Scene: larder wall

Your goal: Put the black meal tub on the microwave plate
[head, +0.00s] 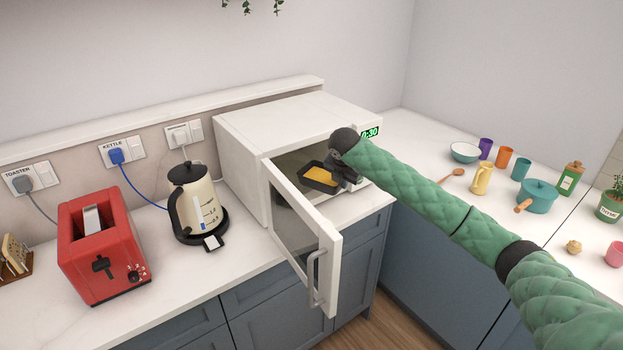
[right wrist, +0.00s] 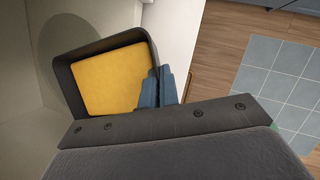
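The black meal tub (head: 318,187) with yellow contents is at the mouth of the open microwave (head: 285,118). My right gripper (head: 346,178) is at the tub's right side. In the right wrist view, the blue-grey fingers (right wrist: 160,88) are close together on the tub's right wall, one overlapping the yellow contents. The tub (right wrist: 69,90) looks roughly level there. A dark round patch beside the tub in that view may be the microwave plate or a shadow; I cannot tell. Whether the tub touches anything beneath is hidden. My left gripper is not in view.
The microwave door (head: 303,232) hangs open toward the front. A cream kettle (head: 197,205) and a red toaster (head: 103,245) stand to the left. On the right counter are a bowl (head: 465,152), cups, a yellow jug (head: 482,178) and a teal pot (head: 538,196).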

